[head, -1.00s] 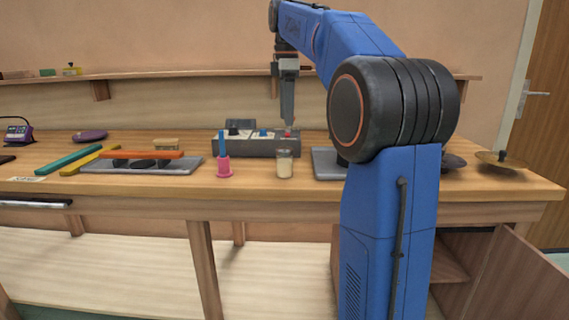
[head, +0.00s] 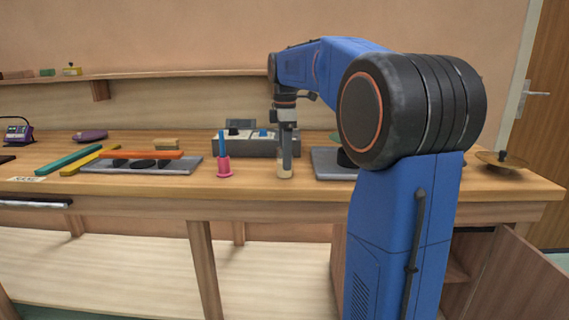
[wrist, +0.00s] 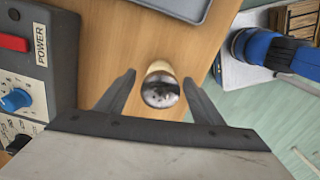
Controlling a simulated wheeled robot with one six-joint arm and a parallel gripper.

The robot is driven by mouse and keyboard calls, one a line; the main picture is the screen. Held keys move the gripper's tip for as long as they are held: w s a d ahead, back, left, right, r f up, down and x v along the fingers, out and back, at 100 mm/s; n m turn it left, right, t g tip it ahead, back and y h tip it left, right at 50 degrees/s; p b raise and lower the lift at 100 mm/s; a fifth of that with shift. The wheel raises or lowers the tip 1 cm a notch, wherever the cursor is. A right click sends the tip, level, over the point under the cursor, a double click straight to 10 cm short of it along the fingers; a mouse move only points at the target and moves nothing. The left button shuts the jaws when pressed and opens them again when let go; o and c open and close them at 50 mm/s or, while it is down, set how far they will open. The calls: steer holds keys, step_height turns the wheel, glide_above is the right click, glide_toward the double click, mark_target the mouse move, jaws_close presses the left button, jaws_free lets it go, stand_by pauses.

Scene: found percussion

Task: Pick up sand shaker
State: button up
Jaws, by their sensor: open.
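The sand shaker (head: 285,173) is a small clear jar with pale contents and a shiny metal lid. It stands upright near the front edge of the workbench. In the wrist view the shaker (wrist: 160,90) shows from above, its round lid between my two fingers. My gripper (head: 286,160) points down at it, and the fingers cover its upper part in the head view. In the wrist view my gripper (wrist: 160,88) is open, with a gap on each side of the lid.
A grey power box (head: 255,146) stands close behind the shaker. A pink bell-shaped piece with a blue handle (head: 224,166) stands to the left. A dark grey tray (head: 328,163) lies to the right.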

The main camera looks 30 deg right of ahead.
steer(key=shift+f, duration=1.45)
steer(key=c, duration=1.3)
steer(key=shift+r, duration=0.1)
